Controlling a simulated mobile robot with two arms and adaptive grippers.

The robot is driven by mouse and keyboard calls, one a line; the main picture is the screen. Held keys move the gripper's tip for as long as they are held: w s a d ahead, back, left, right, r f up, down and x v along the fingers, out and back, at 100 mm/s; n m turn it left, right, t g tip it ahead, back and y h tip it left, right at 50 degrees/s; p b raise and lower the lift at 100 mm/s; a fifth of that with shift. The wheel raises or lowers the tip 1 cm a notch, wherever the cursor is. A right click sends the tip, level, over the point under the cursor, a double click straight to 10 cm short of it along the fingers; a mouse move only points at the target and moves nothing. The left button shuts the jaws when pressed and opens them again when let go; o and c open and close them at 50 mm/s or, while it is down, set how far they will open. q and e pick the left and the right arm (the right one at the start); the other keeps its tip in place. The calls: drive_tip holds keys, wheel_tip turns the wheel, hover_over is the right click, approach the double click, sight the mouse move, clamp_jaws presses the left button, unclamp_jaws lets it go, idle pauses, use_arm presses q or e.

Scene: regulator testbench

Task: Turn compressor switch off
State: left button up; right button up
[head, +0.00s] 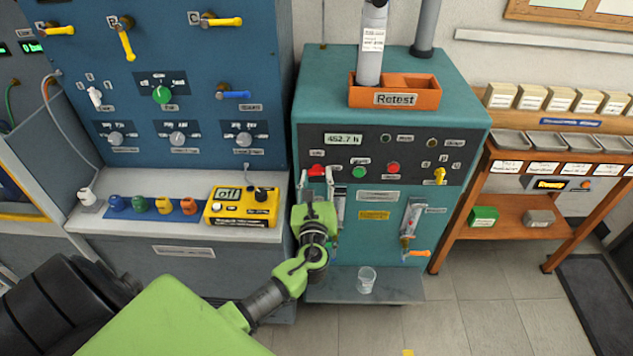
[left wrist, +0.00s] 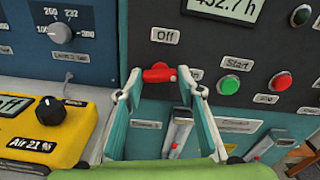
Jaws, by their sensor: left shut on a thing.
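The teal compressor cabinet (head: 450,95) stands in the middle of the head view, with a dark control panel on its front. Its red switch (head: 316,170) is at the left end of the panel. In the left wrist view the red switch handle (left wrist: 160,73) lies roughly sideways below an "Off" label (left wrist: 165,37). My left gripper (head: 318,178) reaches the panel from below and is shut on the red switch, with one fingertip at each end of the handle. It also shows in the left wrist view (left wrist: 161,78). My right gripper is not in view.
A green button (head: 359,172) and a red button (head: 393,168) sit right of the switch. A yellow meter (head: 242,206) stands on the bench at left. A clear cup (head: 366,280) stands on the low shelf under the cabinet. An orange "Retest" bin (head: 410,98) is on top.

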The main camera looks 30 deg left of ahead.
use_arm(q)
drive_tip(key=shift+n+b, duration=5.05)
drive_tip(key=shift+n, duration=2.65)
drive_tip(key=o, duration=1.1)
drive_tip(key=v, duration=1.2)
